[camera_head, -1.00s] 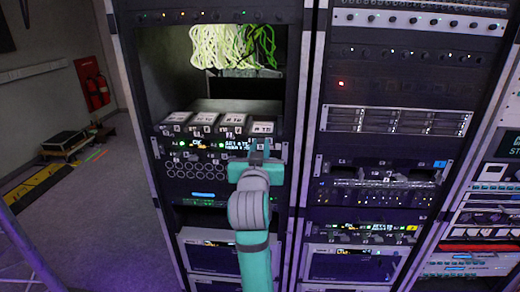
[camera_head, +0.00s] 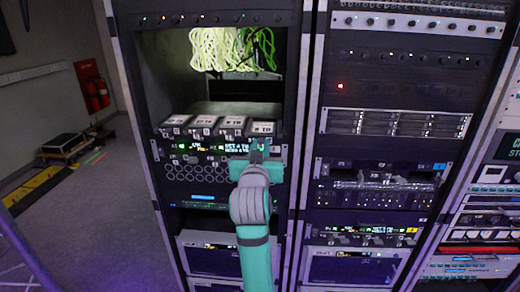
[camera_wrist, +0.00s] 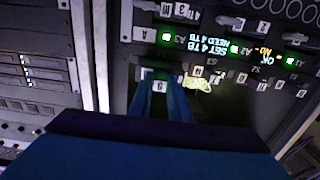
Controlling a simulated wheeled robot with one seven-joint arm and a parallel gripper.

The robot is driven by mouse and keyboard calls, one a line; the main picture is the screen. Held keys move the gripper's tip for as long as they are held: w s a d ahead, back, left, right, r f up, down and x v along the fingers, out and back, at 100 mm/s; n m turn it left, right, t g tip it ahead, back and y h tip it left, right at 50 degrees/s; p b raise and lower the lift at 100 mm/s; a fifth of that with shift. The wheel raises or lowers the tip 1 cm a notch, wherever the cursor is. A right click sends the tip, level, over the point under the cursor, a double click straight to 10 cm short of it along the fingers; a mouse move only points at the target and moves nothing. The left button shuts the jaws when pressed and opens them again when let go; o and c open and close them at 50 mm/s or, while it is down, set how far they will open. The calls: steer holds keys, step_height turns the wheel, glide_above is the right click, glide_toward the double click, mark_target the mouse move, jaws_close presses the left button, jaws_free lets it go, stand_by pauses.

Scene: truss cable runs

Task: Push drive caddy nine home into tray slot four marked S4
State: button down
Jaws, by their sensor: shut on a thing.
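Drive caddy nine shows its upside-down label 9 (camera_wrist: 160,87) between my fingertips in the wrist view. In the head view it is the rightmost caddy (camera_head: 262,128) in the tray row, with a white label on top. It sits a little nearer to me than the other three caddies, so it stands slightly proud of them. My gripper (camera_head: 258,150) is shut on its front end, and my fingers (camera_wrist: 163,100) cover part of its face. The S4 marking is hidden or too small to read. The tray front (camera_head: 185,147) carries small lit displays.
Three other caddies (camera_head: 204,121) stand in line to the left. Green and pale cables (camera_head: 232,48) hang above the tray. Rack posts (camera_head: 302,110) flank the bay. A neighbouring rack (camera_head: 395,120) stands close on the right. Open floor (camera_head: 90,215) lies at left.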

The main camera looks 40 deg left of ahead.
mark_target(262, 139)
steer(key=shift+x, duration=2.1)
steer(key=shift+w+a, duration=0.35)
steer(key=shift+w, duration=0.2)
steer(key=c, duration=1.6)
jaws_free()
steer(key=shift+o, duration=0.2)
steer(key=v, duration=1.1)
